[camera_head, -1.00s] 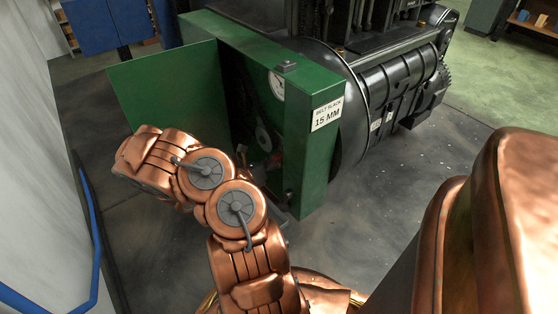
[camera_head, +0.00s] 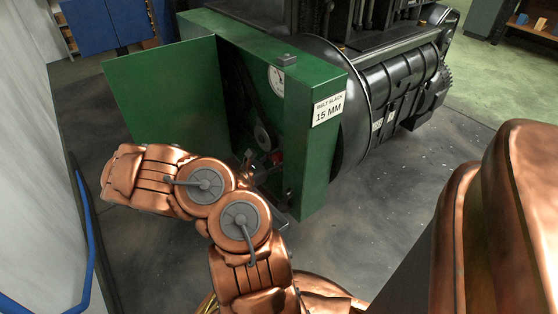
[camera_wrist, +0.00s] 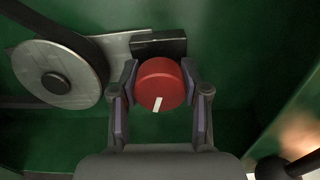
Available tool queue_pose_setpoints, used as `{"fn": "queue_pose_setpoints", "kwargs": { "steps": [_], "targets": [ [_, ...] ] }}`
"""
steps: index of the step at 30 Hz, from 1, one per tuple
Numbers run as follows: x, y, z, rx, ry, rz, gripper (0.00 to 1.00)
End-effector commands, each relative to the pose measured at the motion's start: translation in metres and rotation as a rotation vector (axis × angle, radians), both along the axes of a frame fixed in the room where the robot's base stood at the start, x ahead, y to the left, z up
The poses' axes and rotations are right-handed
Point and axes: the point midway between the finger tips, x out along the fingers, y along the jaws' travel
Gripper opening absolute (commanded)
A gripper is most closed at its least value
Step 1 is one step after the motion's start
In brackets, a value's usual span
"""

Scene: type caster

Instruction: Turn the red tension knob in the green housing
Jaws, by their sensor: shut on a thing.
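The green housing (camera_head: 315,125) stands open with its door (camera_head: 165,90) swung out to the left. In the wrist view the red tension knob (camera_wrist: 161,84) sits between the two fingers of my gripper (camera_wrist: 160,90), which is shut on it. The white mark on the knob's face points down and slightly left. In the head view only a small red part of the knob (camera_head: 277,157) shows inside the housing, and my copper arm hides most of the gripper.
A grey pulley with a dark belt (camera_wrist: 57,75) is left of the knob. A round dial (camera_head: 276,80) and a sign reading "BELT SLACK 15 MM" (camera_head: 328,109) are on the housing. A dark machine (camera_head: 400,85) stands behind. Open floor lies to the right.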

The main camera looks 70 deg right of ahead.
Motion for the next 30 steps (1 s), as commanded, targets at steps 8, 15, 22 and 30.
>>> {"fn": "queue_pose_setpoints", "kwargs": {
  "steps": [8, 15, 22, 30],
  "targets": [
    [-0.0003, 0.0002, -0.0002, -0.004, -0.007, -0.001, 0.11],
    [-0.0003, 0.0001, -0.0002, -0.003, -0.006, -0.001, 0.55],
    [0.0, 0.0001, -0.0002, -0.003, -0.006, 0.0, 0.71],
    [0.0006, 0.0009, -0.0001, -0.003, -0.005, 0.0, 0.71]
  ]
}}
